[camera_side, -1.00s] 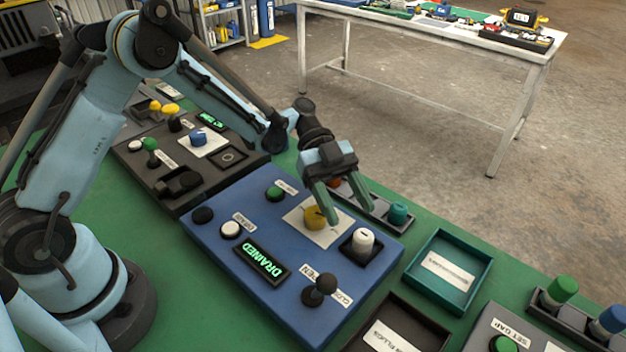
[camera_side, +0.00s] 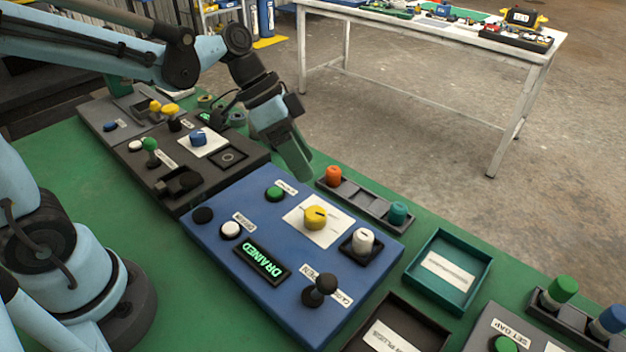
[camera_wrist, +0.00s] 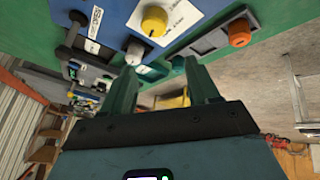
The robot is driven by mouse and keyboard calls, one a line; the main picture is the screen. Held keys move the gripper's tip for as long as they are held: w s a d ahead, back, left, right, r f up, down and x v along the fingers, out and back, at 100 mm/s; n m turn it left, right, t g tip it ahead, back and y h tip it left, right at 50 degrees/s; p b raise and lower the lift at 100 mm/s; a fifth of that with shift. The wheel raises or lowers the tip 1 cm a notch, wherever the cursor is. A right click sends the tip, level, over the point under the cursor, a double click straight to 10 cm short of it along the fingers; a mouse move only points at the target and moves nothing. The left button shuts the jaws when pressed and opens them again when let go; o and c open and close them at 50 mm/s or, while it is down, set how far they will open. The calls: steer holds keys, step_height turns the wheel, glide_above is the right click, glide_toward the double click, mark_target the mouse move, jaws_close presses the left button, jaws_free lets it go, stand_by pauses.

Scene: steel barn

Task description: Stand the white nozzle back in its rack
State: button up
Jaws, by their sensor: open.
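The white nozzle (camera_side: 363,241) stands upright in a black square socket at the right corner of the blue panel (camera_side: 245,215). It also shows in the wrist view (camera_wrist: 136,52). The rack (camera_side: 350,193) is a dark, narrow tray behind the panel. It holds an orange nozzle (camera_side: 333,175) at its left end and a teal one (camera_side: 398,212) at its right end, with bare slots between. My gripper (camera_side: 299,172) is open and empty, raised behind the panel's back edge, left of the orange nozzle. Its two spread fingers (camera_wrist: 160,78) show in the wrist view.
The blue panel carries a yellow knob (camera_side: 315,217), a black lever knob (camera_side: 321,287), buttons and a display reading DRAINED (camera_side: 262,262). A teal tray (camera_side: 487,268) and a black tray (camera_side: 437,330) lie to the right. A dark panel (camera_side: 185,155) adjoins on the left.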

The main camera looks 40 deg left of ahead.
steer(key=s+a+n+t+y, duration=0.4)
steer(key=s+a+n+y, duration=0.1)
steer(key=a+n, duration=0.2)
steer(key=shift+s+a+r+n, duration=0.3)
steer(key=shift+s+a+r, duration=0.05)
steer(key=shift+a, duration=0.15)
steer(key=shift+o, duration=0.6)
steer(key=shift+s+a+n+t+y, duration=0.2)
steer(key=shift+a+n+t+y, duration=0.2)
steer(key=shift+a+n+t, duration=0.15)
steer(key=shift+d, duration=0.1)
steer(key=m+g+h, duration=0.4)
steer(key=m+g, duration=0.1)
steer(key=m, duration=0.8)
glide_toward(362, 234)
steer(key=shift+x, duration=4.65)
steer(key=shift+c, duration=0.5)
